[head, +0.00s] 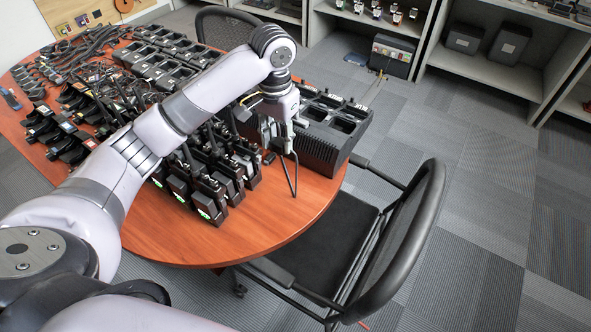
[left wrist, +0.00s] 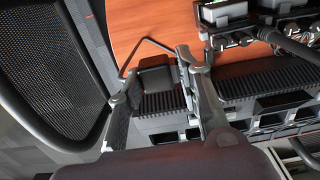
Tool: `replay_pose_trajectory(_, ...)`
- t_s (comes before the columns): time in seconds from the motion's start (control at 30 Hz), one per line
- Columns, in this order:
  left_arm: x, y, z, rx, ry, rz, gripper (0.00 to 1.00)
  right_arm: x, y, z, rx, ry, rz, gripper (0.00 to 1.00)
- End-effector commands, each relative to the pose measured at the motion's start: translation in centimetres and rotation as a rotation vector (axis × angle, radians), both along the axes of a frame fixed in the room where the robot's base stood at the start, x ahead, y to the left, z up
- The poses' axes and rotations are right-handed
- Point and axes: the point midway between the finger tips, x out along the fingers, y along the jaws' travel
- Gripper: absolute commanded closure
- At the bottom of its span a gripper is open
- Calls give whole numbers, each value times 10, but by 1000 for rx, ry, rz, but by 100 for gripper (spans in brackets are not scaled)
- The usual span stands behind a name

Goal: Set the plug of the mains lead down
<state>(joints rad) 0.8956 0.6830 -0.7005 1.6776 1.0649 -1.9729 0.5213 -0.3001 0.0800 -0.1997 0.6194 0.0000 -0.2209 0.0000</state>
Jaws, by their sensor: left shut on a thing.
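My left gripper (head: 277,146) is low beside the near left side of the black multi-bay charger (head: 325,125), over the right part of the wooden table. In the left wrist view, the fingers of my left gripper (left wrist: 158,72) are shut on the dark, blocky plug (left wrist: 154,78) of the mains lead. A thin black lead (left wrist: 150,42) bends near the fingertips; it also shows in the head view (head: 293,180). The charger's ribbed side (left wrist: 255,80) lies behind the fingers. I cannot tell whether the plug touches the table. My right gripper is not in view.
Several upright radios (head: 205,180) stand left of my gripper, with chargers (head: 165,60) and cables (head: 85,45) farther back. The table (head: 275,215) has bare wood at its near right edge. A black chair (head: 405,240) stands against that edge.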

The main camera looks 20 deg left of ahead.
Motion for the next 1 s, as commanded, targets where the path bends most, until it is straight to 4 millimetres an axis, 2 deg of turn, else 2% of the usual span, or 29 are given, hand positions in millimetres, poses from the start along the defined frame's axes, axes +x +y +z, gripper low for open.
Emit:
replay_pose_trajectory(0.3, -2, 0, -85, 2, 7, 1, 93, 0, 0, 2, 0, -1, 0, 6)
replay_pose_trajectory(0.43, -2, 0, -117, 1, 5, 0, 93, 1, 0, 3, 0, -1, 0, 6)
replay_pose_trajectory(0.53, -1, 0, -133, 1, 2, 0, 93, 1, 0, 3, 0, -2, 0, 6)
replay_pose_trajectory(0.73, -1, 0, -150, 0, 1, 0, 93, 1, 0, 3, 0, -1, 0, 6)
replay_pose_trajectory(1.0, -1, 0, -186, 0, 1, 0, 93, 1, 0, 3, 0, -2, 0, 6)
